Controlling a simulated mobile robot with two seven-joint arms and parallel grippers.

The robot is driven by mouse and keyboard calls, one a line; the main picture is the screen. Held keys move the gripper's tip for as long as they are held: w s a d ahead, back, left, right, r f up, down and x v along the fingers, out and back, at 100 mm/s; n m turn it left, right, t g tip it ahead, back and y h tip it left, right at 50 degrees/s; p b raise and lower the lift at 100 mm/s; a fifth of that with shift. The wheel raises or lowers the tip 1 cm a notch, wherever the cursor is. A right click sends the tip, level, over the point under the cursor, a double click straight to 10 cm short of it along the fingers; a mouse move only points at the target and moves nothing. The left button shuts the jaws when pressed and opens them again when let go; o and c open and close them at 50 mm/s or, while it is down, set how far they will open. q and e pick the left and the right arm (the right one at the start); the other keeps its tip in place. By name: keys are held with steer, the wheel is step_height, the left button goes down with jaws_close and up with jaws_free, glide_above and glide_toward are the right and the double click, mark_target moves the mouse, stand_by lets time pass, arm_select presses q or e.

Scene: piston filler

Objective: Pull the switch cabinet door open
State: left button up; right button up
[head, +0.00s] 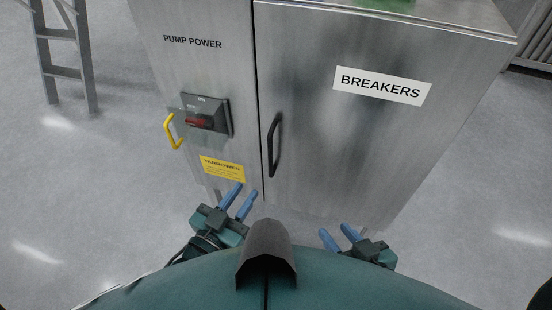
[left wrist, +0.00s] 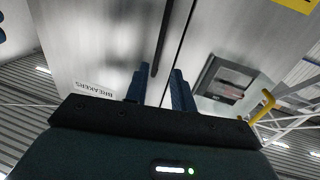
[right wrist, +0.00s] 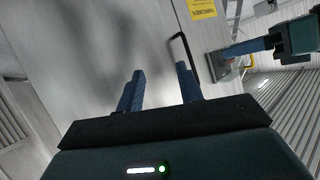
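The steel switch cabinet has a wide door (head: 340,135) with a white "BREAKERS" label and a black bar handle (head: 275,145) along its left edge. The door looks closed, with a thin seam on its left. The handle also shows in the left wrist view (left wrist: 163,40) and the right wrist view (right wrist: 187,50). My left gripper (head: 242,194) is open and empty, below and left of the handle in the head view. My right gripper (head: 338,233) is open and empty, lower right of the handle, near the door's bottom edge. Neither gripper touches the handle.
A ladder (head: 62,72) stands at the far left. A green thing sits on top.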

mark_target(269, 158)
arm_select(q)
steer(key=b+x, duration=0.1)
steer(key=x, duration=1.1)
steer(key=shift+w+d, duration=0.25)
steer(key=shift+w, duration=0.05)
steer(key=shift+c, duration=0.4)
jaws_close()
